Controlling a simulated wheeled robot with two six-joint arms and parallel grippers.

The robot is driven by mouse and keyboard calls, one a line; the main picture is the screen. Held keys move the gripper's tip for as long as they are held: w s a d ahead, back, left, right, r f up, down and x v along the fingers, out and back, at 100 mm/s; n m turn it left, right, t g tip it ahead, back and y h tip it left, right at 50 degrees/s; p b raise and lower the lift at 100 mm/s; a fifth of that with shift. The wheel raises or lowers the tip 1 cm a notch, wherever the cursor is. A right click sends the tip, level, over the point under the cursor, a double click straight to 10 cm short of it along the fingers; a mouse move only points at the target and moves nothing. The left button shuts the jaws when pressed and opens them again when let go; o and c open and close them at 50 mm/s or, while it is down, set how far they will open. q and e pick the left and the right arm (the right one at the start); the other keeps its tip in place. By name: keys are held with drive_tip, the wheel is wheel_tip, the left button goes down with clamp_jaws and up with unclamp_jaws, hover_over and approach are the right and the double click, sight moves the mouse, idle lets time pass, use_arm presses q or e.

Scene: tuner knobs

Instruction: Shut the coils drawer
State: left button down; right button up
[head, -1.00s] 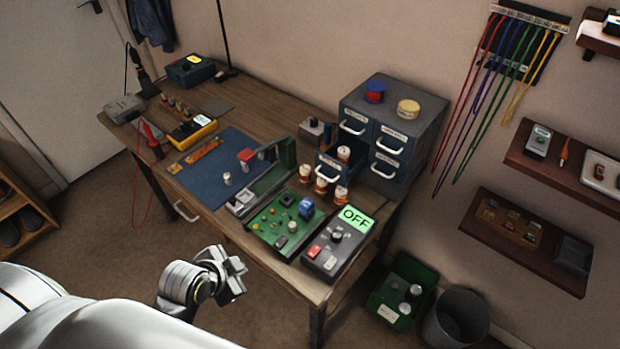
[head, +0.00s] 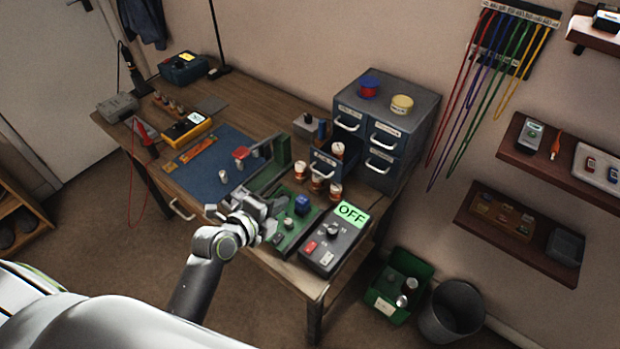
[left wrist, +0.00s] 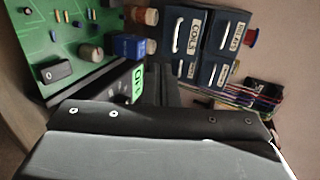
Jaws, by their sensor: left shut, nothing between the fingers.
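The coils drawer (head: 322,165) is the lower left drawer of the grey cabinet (head: 405,110) and stands pulled out, with an orange-and-white jar (head: 337,150) at it. Its label and white handle show in the left wrist view (left wrist: 181,36). My left gripper (head: 268,212) is shut and empty above the green circuit board, in front of and left of the drawer, apart from it. In the left wrist view my own gripper body fills the lower part and its fingertips are hard to make out. My right gripper is not in view.
Several orange-and-white jars (head: 335,191) stand close in front of the drawer. The green circuit board (head: 296,222) and a dark box with an OFF display (head: 334,238) lie nearer the front edge. The other cabinet drawers look closed.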

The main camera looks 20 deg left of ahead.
sight(335, 155)
use_arm(q)
drive_tip(key=p+x, duration=0.2)
drive_tip(key=x, duration=0.7)
drive_tip(key=shift+d+p, duration=0.1)
drive_tip(key=shift+p, duration=0.2)
drive_tip(key=shift+w+d+r+p, duration=0.2)
drive_tip(key=shift+w+p, duration=0.2)
drive_tip(key=shift+w, duration=0.15)
drive_tip(key=shift+w+d+r+p, duration=0.1)
drive_tip(key=shift+w+r+p, duration=0.05)
drive_tip(key=shift+w+p, duration=0.3)
drive_tip(key=shift+w+d, duration=0.25)
drive_tip(key=shift+w, duration=0.55)
drive_tip(key=shift+f, duration=0.1)
drive_tip(key=w+d+b, duration=0.1)
drive_tip(key=w+b, duration=0.1)
drive_tip(key=w, duration=0.1)
drive_tip(key=w+d+b, duration=0.1)
drive_tip(key=w+b, duration=0.2)
drive_tip(key=w+d+b, duration=0.1)
drive_tip(key=w+b, duration=0.2)
drive_tip(key=w, duration=0.1)
drive_tip(key=shift+d+f, duration=0.15)
drive_tip(key=shift+d, duration=0.15)
drive_tip(key=shift+w+d, duration=0.1)
drive_tip(key=shift+w, duration=0.1)
drive_tip(key=shift+r, duration=0.3)
